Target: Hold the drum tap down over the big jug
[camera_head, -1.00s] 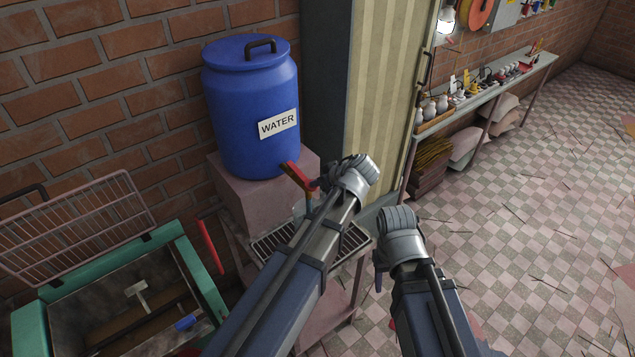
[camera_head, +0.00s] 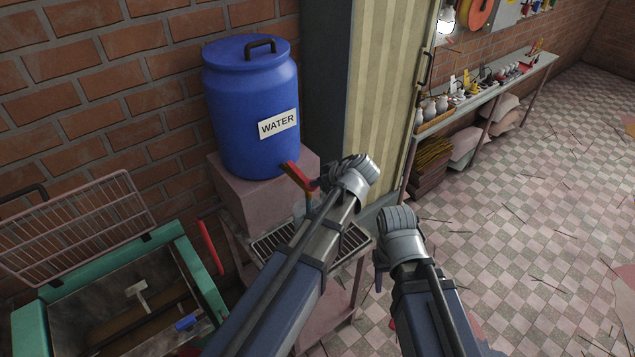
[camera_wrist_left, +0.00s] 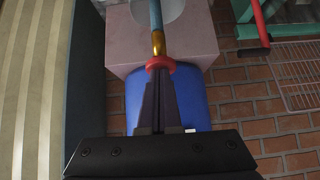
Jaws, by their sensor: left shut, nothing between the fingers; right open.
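The blue drum (camera_head: 250,120), labelled WATER, stands on a pinkish block. Its tap has a red handle (camera_head: 297,177), which shows at the drum's lower front. In the left wrist view, a red ring-like part (camera_wrist_left: 160,64) shows with a brass piece and a blue-grey tube beyond it. My left gripper (camera_head: 319,184) is beside the tap; its shut, empty fingers (camera_wrist_left: 160,82) reach to the red part, and I cannot tell whether they touch it. A pale round shape (camera_wrist_left: 176,10) behind the tube may be the big jug; my arm mostly hides that area in the head view. My right gripper (camera_head: 381,266) is open, lower right, away from the tap.
A slatted drip tray (camera_head: 272,242) lies on the stand below the tap. A green-edged bin (camera_head: 190,262) with a wire rack is at left. A tall cabinet (camera_head: 385,80) stands right of the drum.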

